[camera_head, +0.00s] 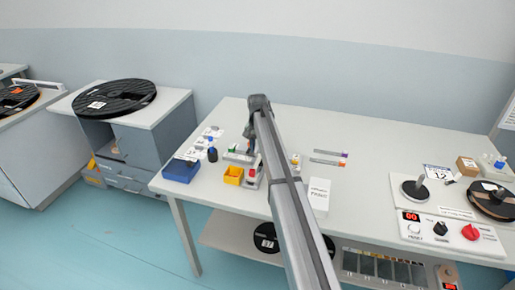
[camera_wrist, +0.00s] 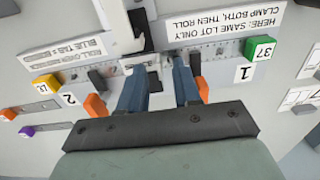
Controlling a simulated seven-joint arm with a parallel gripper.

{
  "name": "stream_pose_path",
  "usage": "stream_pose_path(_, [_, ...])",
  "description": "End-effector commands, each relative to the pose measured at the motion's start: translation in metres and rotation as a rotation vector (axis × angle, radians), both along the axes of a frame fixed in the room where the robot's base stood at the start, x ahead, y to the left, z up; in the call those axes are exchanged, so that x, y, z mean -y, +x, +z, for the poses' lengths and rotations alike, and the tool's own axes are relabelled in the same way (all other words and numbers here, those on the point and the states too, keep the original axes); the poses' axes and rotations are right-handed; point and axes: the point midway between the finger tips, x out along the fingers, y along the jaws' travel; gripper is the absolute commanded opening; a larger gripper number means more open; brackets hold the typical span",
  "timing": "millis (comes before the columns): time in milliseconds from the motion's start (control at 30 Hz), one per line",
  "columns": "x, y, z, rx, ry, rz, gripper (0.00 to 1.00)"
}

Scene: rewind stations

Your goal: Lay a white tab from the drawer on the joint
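My gripper (camera_wrist: 158,85) is over the splice block (camera_wrist: 225,62), with its two blue-grey fingers apart and nothing clearly held between them. The block carries a ruler strip, a green clamp marked 37 (camera_wrist: 262,48) by number 1, and an orange clamp (camera_wrist: 96,105) by number 2. The joint is not clearly visible between the fingers. In the head view my gripper (camera_head: 249,146) is at the block near the table's left part, partly covered by my arm. A tray with several grey compartments (camera_head: 385,268) shows under the table. I cannot make out a white tab.
A control panel with a red knob (camera_head: 470,232) and a dark reel (camera_head: 492,200) are at the right. The table's middle is mostly clear.

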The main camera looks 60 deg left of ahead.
Motion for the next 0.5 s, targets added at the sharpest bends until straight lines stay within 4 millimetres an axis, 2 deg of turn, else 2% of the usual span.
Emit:
stream_pose_path(167, [0.0,0.0,0.017,0.001,0.001,0.0,0.33])
stream_pose_path(500, [-0.001,0.0,0.083,0.0,0.001,0.0,0.33])
